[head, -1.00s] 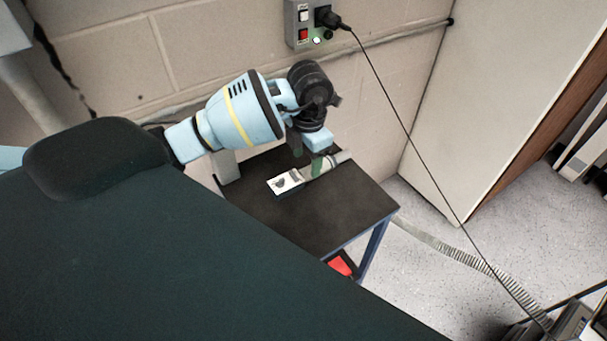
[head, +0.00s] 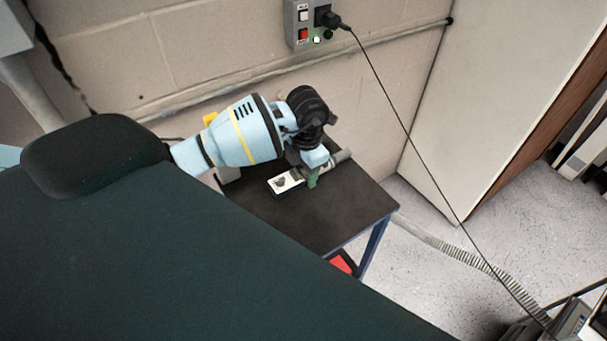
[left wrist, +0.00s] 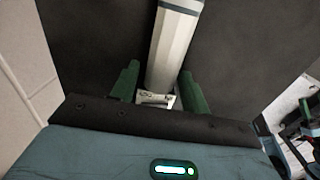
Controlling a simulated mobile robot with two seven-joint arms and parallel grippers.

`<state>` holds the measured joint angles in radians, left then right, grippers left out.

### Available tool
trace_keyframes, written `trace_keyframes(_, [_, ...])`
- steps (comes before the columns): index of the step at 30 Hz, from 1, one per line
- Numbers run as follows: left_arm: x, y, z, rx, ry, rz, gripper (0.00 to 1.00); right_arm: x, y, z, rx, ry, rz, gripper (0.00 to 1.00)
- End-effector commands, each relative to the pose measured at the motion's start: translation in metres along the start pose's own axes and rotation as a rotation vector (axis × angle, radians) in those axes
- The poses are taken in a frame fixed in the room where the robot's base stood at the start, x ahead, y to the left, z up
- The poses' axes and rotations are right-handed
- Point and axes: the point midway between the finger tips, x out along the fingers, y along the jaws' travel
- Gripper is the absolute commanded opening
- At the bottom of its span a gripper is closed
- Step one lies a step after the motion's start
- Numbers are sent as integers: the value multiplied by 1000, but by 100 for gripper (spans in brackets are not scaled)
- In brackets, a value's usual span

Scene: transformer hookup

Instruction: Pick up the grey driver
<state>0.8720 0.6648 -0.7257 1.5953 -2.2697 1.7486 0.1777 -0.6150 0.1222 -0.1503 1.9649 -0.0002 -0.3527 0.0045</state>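The grey driver (head: 342,157) lies on the black table top, partly hidden by my left gripper in the head view. My left gripper (head: 313,179) is low over the table at the driver. In the left wrist view the green fingers of the left gripper (left wrist: 160,88) are apart, one on each side of the driver, with gaps visible. My right gripper is not in view.
A small dark block with a white label (head: 287,181) lies beside the gripper on the black table (head: 325,222). A wall box (head: 303,22) has a plug and a cable (head: 400,115) running down right. A red thing (head: 341,264) is under the table. The front tabletop is clear.

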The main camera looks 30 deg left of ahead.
Motion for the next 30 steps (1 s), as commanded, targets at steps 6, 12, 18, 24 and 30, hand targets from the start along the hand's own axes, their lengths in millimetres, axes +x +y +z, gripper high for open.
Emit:
trace_keyframes(6, [0,0,0,0,0,0,17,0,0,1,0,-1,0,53])
trace_keyframes(12, [-2,0,1,0,-3,1,1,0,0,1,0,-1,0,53])
trace_keyframes(18, [-3,1,1,0,-4,1,1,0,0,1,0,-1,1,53])
trace_keyframes(24, [-21,1,1,0,-6,2,1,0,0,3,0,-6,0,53])
trace_keyframes(30, [-39,-11,-11,4,-3,2,1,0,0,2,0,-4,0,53])
